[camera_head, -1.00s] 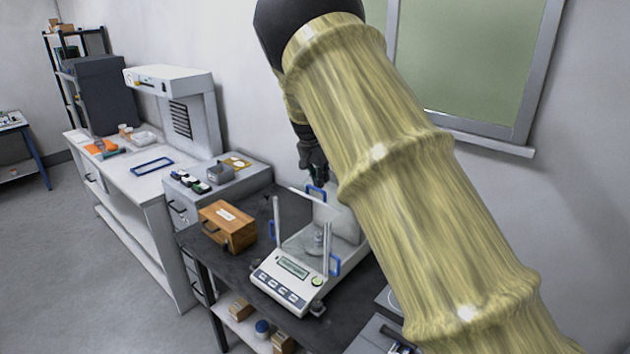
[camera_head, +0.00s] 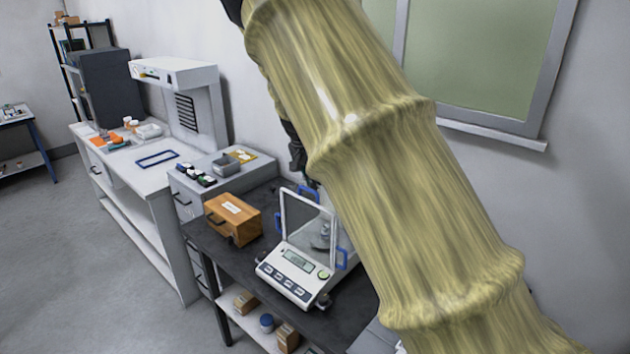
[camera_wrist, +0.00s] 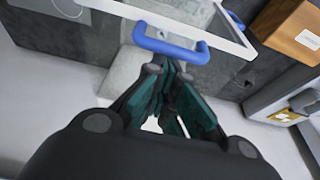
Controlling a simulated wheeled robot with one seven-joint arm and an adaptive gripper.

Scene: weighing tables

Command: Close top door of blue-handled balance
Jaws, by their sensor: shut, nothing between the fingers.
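The blue-handled balance (camera_head: 292,262) stands on the dark table, with its display and buttons facing front. Its clear shield has a white frame (camera_head: 312,201) and blue handles: one at the upper back (camera_head: 309,191), one at left (camera_head: 278,223) and one at right (camera_head: 341,260). My gripper is mostly behind my arm in the head view. In the wrist view my gripper (camera_wrist: 168,68) is shut and empty, its fingertips close to a blue handle (camera_wrist: 170,46) on a white frame edge. Whether they touch is unclear. The top door's exact position is hard to tell.
A wooden box (camera_head: 233,219) stands left of the balance on the dark table (camera_head: 235,262). A grey cabinet (camera_head: 222,172) with small items is behind it. The wall and window (camera_head: 480,60) are to the right. My arm covers the balance's right rear.

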